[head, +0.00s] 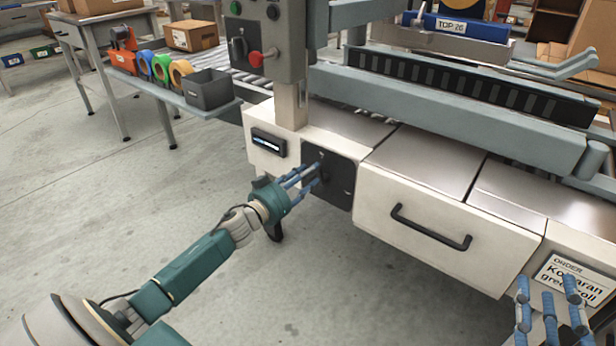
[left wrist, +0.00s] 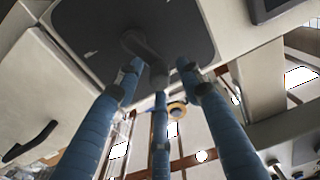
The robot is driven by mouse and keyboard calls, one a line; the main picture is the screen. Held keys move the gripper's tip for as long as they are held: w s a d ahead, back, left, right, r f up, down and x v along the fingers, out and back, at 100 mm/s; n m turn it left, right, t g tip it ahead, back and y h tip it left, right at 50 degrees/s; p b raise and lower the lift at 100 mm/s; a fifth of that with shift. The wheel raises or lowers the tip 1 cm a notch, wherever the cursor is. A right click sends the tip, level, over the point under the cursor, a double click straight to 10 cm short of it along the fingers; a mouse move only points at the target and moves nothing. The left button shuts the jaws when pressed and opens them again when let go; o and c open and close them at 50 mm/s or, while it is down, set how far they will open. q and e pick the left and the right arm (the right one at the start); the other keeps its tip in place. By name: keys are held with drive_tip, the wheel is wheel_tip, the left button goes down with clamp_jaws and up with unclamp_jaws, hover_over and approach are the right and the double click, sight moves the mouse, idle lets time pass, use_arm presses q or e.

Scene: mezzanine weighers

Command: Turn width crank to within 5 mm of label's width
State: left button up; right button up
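The width crank is a dark grey arm with a knob (left wrist: 145,48) on a dark square plate (head: 341,182) in the machine's white front. In the head view my left gripper's fingers mostly hide it. My left gripper (head: 316,170) reaches the plate. In the left wrist view its three blue fingers (left wrist: 160,75) stand apart around the crank's knob end, with a visible gap on the right side. My right gripper (head: 548,290) is open and empty at the lower right, in front of the order card (head: 572,278). The small display (head: 268,142) left of the plate is too small to read.
A drawer front with a black handle (head: 430,228) is right of the plate. A control box with a red button (head: 256,58) rises above. A side shelf holds tape rolls (head: 161,68) and a grey bin (head: 208,88). The floor at left is clear.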

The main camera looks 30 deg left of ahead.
use_arm(q)
drive_tip(key=shift+w, duration=0.25)
use_arm(e)
drive_tip(key=shift+s+r, duration=0.1)
drive_tip(key=shift+r, duration=0.3)
use_arm(q)
clamp_jaws()
drive_tip(key=shift+r, duration=0.1)
